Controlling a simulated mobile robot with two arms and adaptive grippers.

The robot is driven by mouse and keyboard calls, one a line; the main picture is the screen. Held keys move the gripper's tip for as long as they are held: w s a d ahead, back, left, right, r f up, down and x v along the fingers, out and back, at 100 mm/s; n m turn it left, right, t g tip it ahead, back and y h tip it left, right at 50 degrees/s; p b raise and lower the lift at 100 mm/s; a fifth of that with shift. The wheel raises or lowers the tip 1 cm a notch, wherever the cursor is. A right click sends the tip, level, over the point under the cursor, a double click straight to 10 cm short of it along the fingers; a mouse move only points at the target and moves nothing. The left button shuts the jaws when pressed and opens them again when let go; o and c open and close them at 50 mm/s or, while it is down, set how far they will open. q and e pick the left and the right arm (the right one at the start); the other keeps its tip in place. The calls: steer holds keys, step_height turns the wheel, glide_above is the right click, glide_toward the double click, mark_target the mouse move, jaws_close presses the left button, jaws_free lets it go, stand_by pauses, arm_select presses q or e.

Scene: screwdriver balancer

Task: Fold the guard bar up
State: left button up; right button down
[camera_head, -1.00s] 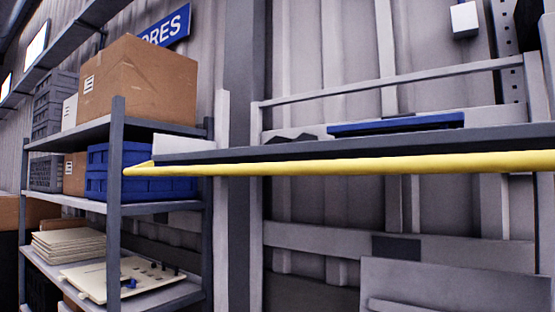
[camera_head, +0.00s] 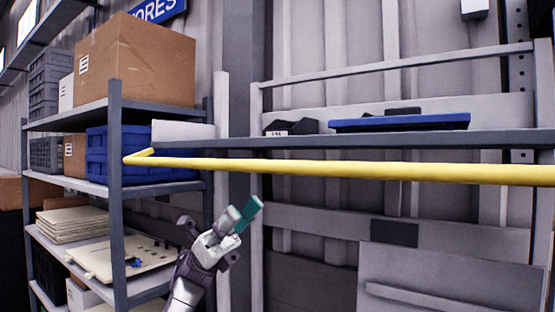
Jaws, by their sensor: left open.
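The yellow guard bar (camera_head: 340,169) runs across the front of a grey shelf (camera_head: 360,140), from a bent end at the left out past the right edge of the head view. It sits slightly below the shelf's front edge. My left gripper (camera_head: 246,212) is below the bar, left of the picture's middle, pointing up and to the right. It shows teal fingertips and is open and empty, apart from the bar. My right gripper is not in view.
A blue tray (camera_head: 400,122) and a dark bin (camera_head: 290,127) sit on the shelf behind the bar. At left, a shelving rack (camera_head: 116,200) holds a cardboard box (camera_head: 135,60), a blue crate (camera_head: 107,153) and stacked boards. A grey panel (camera_head: 450,280) stands at lower right.

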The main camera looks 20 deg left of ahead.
mark_target(278, 166)
arm_select(q)
steer(key=p+x, duration=0.4)
steer(key=x, duration=0.6)
steer(key=shift+d+r, duration=0.1)
steer(key=shift+r, duration=0.15)
steer(key=shift+s+d+r, duration=0.25)
steer(key=shift+d+r, duration=0.15)
steer(key=shift+d, duration=0.1)
steer(key=shift+c, duration=0.2)
jaws_close()
